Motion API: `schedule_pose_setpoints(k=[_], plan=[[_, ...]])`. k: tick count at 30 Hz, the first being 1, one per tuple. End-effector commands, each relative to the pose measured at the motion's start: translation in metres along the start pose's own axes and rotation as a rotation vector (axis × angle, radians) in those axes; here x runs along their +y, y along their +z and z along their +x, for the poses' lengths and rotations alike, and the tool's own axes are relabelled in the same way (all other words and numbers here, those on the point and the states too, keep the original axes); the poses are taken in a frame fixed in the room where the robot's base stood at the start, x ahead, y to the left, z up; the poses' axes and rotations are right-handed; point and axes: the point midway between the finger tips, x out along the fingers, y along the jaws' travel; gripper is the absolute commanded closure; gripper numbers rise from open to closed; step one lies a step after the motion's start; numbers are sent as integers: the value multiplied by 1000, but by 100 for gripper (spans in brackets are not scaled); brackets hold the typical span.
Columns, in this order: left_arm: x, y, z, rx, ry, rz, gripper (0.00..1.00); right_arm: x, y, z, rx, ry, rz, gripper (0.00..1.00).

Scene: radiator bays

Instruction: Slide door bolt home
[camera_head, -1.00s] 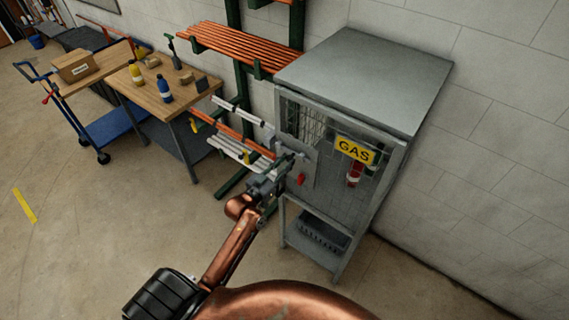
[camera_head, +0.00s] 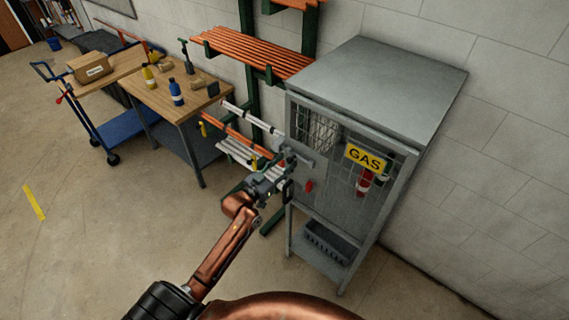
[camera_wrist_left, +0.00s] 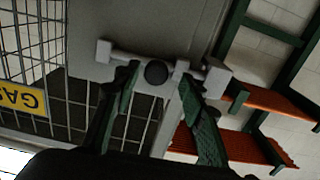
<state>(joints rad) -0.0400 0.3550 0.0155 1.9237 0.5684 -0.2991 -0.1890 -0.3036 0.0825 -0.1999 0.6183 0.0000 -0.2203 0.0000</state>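The grey door bolt (camera_wrist_left: 203,77) shows in the left wrist view as a pale bar with a dark round knob (camera_wrist_left: 155,73) near its middle. In the head view, the bolt area (camera_head: 302,162) is at the left side of the cage door. My left gripper (camera_head: 286,172) is in front of it, hiding part of it. In the left wrist view, my left gripper's fingers (camera_wrist_left: 160,105) are apart, one on each side of the knob, with a gap to it. Whether either finger touches the bar cannot be told. My right gripper is out of view.
The floor in front is clear.

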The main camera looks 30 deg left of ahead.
Motion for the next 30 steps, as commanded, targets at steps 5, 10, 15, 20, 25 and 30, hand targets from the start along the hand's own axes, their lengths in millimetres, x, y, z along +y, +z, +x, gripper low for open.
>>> schedule_pose_setpoints(k=[5, 10, 15, 20, 25, 30], plan=[[1, 0, -1, -1, 1, -1, 62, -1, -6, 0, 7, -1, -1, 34], [1, 2, -19, -3, 1, 0, 62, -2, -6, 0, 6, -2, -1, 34], [1, 2, -54, -4, 1, 0, 62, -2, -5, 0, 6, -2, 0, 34], [0, 2, -87, -4, 0, 1, 62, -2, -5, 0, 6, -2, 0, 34], [0, 1, -111, -2, 0, 1, 62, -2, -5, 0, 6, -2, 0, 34], [0, 0, -120, -1, 0, 0, 62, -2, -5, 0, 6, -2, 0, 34]])
